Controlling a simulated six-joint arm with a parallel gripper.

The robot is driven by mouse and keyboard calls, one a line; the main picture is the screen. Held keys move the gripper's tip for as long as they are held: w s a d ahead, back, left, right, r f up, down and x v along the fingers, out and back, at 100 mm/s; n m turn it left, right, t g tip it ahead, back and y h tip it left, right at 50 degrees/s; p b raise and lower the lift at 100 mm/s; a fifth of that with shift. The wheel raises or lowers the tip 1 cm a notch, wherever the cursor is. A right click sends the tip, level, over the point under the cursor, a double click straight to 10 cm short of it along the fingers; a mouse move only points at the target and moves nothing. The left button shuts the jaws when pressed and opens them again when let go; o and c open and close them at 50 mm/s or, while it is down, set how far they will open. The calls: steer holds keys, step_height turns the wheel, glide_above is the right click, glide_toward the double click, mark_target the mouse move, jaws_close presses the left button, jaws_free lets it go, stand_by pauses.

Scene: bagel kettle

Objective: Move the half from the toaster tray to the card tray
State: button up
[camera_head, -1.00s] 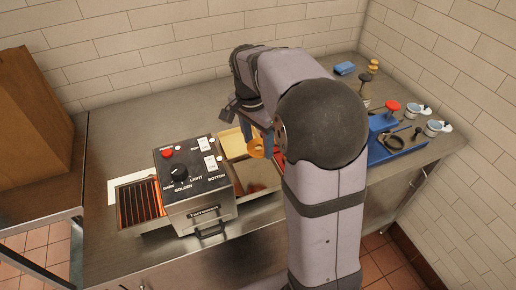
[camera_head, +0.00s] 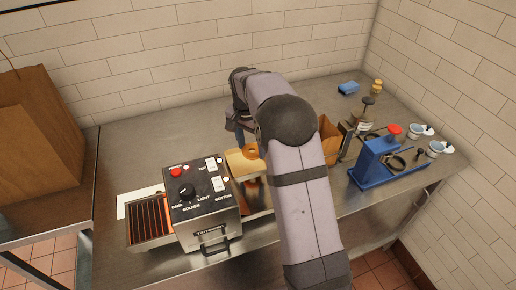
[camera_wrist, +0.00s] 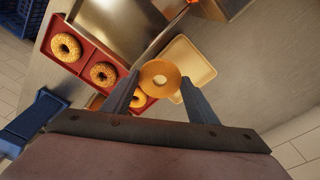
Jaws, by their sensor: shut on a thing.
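My gripper (camera_wrist: 159,77) is shut on a golden-brown bagel half (camera_wrist: 160,78), held between its two fingers with the round hole visible. The half (camera_head: 250,153) also shows in the head view, beside my arm. The cream card tray (camera_wrist: 188,62) lies just beyond the half in the wrist view, partly covered by it. In the head view the card tray (camera_head: 238,165) is behind and right of the toaster, with the half over its far right part; the height gap is unclear. The steel toaster tray (camera_wrist: 120,28) looks bare where visible. My arm partly hides it in the head view.
The black-topped toaster (camera_head: 205,195) stands close in front of the card tray. A red tray (camera_wrist: 84,50) holds several seeded bagels. A blue slicer (camera_head: 375,160) and small cups stand right. A paper bag (camera_head: 40,125) is left.

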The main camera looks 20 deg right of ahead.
steer(key=shift+w+f+n+p, duration=0.5)
steer(key=shift+w+f+p, duration=0.1)
steer(key=shift+w+f, duration=0.85)
steer(key=shift+w+f+n+p, duration=0.55)
steer(key=shift+w+f, duration=0.7)
steer(key=shift+w, duration=0.3)
steer(key=shift+f, duration=0.1)
steer(key=shift+f+b, duration=1.75)
steer(key=shift+f, duration=0.85)
steer(key=o, duration=1.6)
steer(key=shift+r, duration=0.15)
